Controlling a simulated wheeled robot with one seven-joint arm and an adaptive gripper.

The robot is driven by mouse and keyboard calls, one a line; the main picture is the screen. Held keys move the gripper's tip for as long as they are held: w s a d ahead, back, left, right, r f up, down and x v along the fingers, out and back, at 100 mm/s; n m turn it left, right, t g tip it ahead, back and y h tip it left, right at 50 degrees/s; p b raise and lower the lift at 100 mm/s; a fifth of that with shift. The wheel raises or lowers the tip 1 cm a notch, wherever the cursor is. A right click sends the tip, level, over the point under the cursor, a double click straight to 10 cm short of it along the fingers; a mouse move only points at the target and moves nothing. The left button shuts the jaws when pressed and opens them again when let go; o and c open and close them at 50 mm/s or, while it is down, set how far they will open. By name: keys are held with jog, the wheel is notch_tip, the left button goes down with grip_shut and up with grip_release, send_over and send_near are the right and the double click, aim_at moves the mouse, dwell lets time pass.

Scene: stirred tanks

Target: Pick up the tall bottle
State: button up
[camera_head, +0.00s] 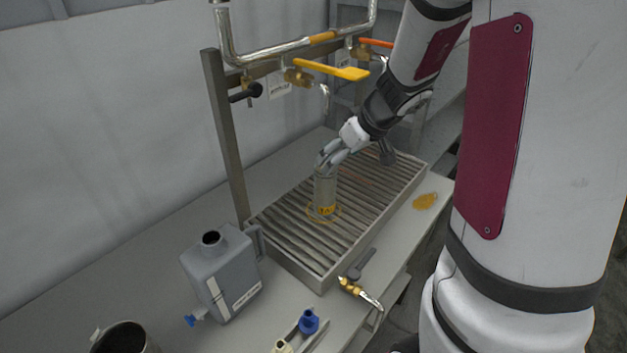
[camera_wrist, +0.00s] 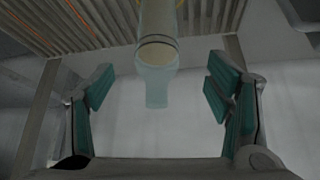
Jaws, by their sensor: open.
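The tall bottle (camera_head: 325,188) is a narrow grey cylinder with a yellow label near its base, and stands upright on the slatted metal grate (camera_head: 290,249). My gripper (camera_head: 328,161) is at the bottle's top, hiding its upper end in the head view. In the wrist view, the pale, translucent bottle (camera_wrist: 157,50) shows in the gap between the two teal-padded fingers (camera_wrist: 160,93). Clear space shows on both sides between the bottle and the pads. The gripper is open and holds nothing.
Pipes with a yellow valve handle (camera_head: 331,69) and a hooked spout (camera_head: 325,97) hang above the grate. A grey canister (camera_head: 222,277) stands to its left. A brass fitting (camera_head: 351,287) and a blue-capped item (camera_head: 308,322) lie in front. A yellow stain (camera_head: 425,202) is at right.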

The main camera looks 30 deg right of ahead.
aim_at(325, 179)
jog(key=x, duration=0.5)
jog(key=shift+w+b, duration=0.1)
jog(key=shift+b, duration=0.2)
jog(key=x, duration=0.5)
jog(key=shift+w+d+f+p, duration=0.1)
jog(key=shift+d+f+p, duration=0.05)
jog(key=shift+p, duration=0.2)
grip_shut()
jog(key=shift+r, duration=0.2)
